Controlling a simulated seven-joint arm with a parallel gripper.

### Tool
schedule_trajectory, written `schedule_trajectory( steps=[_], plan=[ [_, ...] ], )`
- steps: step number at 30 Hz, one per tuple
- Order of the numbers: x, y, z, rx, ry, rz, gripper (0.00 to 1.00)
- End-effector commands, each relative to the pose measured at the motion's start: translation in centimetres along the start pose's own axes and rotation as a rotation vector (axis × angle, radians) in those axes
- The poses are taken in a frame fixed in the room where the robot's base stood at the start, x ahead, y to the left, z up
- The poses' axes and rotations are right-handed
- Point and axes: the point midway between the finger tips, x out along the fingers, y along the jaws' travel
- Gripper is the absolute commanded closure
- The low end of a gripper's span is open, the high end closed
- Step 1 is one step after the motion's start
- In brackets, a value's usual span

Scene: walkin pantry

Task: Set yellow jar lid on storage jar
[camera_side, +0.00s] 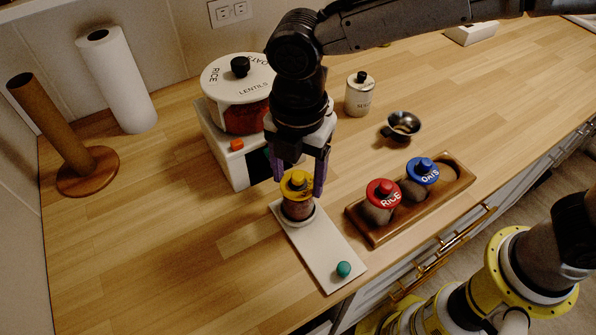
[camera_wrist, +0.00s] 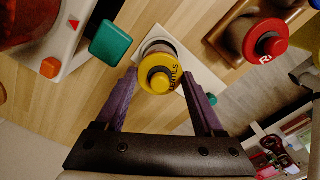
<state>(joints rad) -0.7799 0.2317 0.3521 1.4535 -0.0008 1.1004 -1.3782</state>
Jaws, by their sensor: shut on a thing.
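The yellow jar lid (camera_side: 297,184) with its round knob is between the purple fingers of my gripper (camera_side: 300,180). In the wrist view the lid (camera_wrist: 160,73) sits at the fingertips (camera_wrist: 161,76), with dark lettering on its rim. My gripper is shut on it. The storage jar (camera_side: 298,209), with brown contents, stands upright on a pale board (camera_side: 322,251), directly below the lid. The lid covers the jar's mouth in the side view; I cannot tell whether it rests on the rim or hovers just above. In the wrist view the lid hides most of the jar.
A green knob (camera_side: 344,269) is at the board's front end. To the right, a wooden tray (camera_side: 377,236) holds jars with red (camera_side: 383,192) and blue (camera_side: 423,170) lids. A scale (camera_side: 222,153) carrying a large lidded jar (camera_side: 238,85) stands behind left.

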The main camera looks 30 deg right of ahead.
Motion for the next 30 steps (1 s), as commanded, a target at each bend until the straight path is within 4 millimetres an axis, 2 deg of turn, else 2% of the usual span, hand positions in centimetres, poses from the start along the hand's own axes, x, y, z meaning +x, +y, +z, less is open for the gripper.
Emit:
schedule_trajectory(
  steps=[15, 16, 18, 21, 30],
  plan=[
    [0.76, -0.05, 0.01, 0.000, 0.000, -0.002, 0.82],
    [0.78, -0.04, 0.01, 0.000, 0.000, -0.002, 0.28],
    [0.76, -0.04, 0.01, 0.000, 0.000, -0.002, 0.16],
    [0.75, -0.03, 0.01, 0.000, 0.000, -0.001, 0.00],
    [0.74, -0.02, 0.00, 0.000, 0.000, -0.001, 0.00]
  ],
)
